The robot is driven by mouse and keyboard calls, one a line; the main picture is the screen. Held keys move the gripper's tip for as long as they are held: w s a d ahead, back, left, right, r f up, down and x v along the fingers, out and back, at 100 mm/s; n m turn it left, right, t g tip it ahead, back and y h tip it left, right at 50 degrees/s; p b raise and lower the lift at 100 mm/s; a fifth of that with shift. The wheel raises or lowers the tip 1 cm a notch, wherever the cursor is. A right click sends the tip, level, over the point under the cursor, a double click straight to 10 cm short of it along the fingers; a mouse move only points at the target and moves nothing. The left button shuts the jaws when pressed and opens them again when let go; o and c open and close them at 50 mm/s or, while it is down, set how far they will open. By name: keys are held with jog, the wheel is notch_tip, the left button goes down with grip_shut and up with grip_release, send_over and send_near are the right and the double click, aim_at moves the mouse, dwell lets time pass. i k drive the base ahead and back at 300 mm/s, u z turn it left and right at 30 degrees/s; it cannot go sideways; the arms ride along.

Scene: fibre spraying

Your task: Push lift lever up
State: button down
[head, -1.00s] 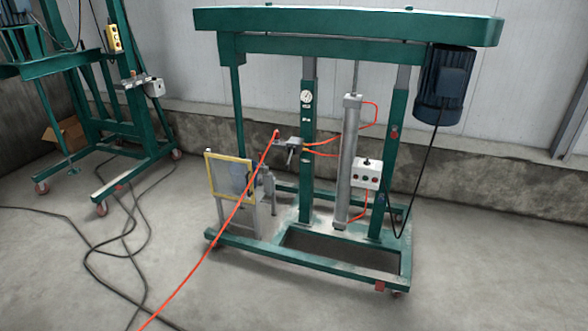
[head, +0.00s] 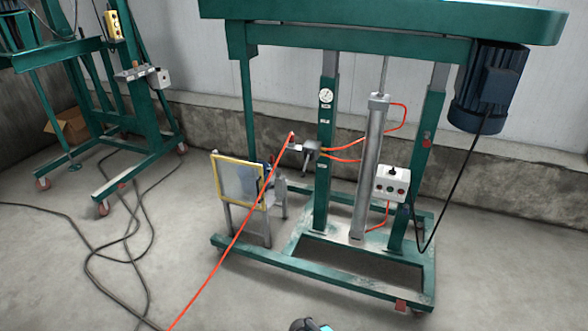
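A green wheeled lift frame (head: 322,200) stands ahead of me in the head view. A small grey valve block (head: 311,148) sits on its left post, with orange air hoses running from it. A short dark handle seems to hang from this block, but it is too small to tell its position clearly; it may be the lift lever. A grey cylinder (head: 367,180) stands upright right of the post. My gripper is not in view; only a dark and cyan piece, likely of my arm, shows at the bottom edge.
A white control box (head: 391,183) with buttons and a dark knob is on the right post. A yellow-framed panel (head: 238,180) stands at the frame's left. An orange hose (head: 225,252) crosses the open floor in front; black cables (head: 95,270) lie left, near another green frame (head: 130,130).

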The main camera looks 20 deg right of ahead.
aim_at(303, 174)
jog(key=u, duration=0.4)
jog(key=i, duration=0.95)
jog(key=u, duration=0.25)
